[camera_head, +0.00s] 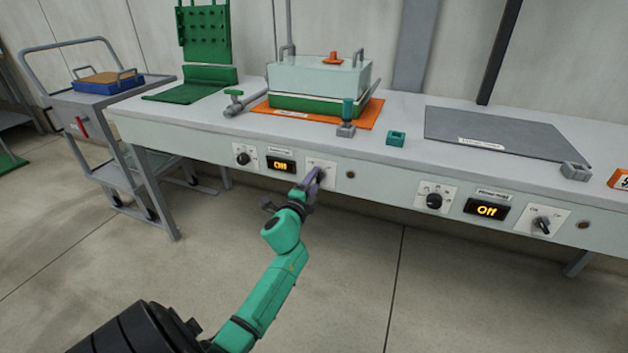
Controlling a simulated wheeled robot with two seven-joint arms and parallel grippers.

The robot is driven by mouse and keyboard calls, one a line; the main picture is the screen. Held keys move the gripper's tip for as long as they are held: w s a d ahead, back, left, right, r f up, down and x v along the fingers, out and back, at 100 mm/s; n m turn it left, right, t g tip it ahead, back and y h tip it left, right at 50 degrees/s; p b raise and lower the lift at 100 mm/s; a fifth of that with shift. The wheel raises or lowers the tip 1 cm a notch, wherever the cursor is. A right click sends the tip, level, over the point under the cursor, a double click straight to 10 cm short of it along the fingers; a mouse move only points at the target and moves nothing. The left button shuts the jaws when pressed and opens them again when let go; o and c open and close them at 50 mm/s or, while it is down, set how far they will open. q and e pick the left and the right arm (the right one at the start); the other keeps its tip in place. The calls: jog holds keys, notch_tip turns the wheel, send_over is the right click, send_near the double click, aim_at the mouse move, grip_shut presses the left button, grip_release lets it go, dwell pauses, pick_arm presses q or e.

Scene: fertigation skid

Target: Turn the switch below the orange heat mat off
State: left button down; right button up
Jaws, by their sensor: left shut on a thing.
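The orange heat mat (373,114) lies on the bench under a pale lidded box with a green base. Below it, on the bench front, is a switch plate (329,164) whose knob is mostly hidden by my gripper. My left gripper (318,174) is at this plate, with its fingers shut on the switch knob. The display (281,166) just left of it is lit orange; it seems to read "Off", but the small text is hard to tell. My right gripper is not in view.
A black dial (242,158) sits left of the display. Further right are a grey mat (490,135), another dial (434,201), a display (487,209) reading "Off" and another switch (541,224). A grey cart (100,97) stands at left. The floor before the bench is clear.

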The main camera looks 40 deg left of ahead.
pick_arm(q)
jog(key=shift+d+f+n+p, duration=0.15)
jog(key=shift+n+p, duration=0.7)
jog(key=shift+n, duration=1.25)
jog(key=shift+a+f+n+p, duration=0.15)
jog(key=shift+n+p, duration=0.7)
jog(key=shift+n, duration=1.25)
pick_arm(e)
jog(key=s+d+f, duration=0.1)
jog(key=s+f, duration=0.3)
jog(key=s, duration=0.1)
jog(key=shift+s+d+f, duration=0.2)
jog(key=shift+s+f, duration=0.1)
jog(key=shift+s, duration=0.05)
pick_arm(q)
jog(key=shift+d, duration=0.1)
jog(key=shift+c, duration=1.4)
grip_release()
jog(key=shift+r, duration=0.1)
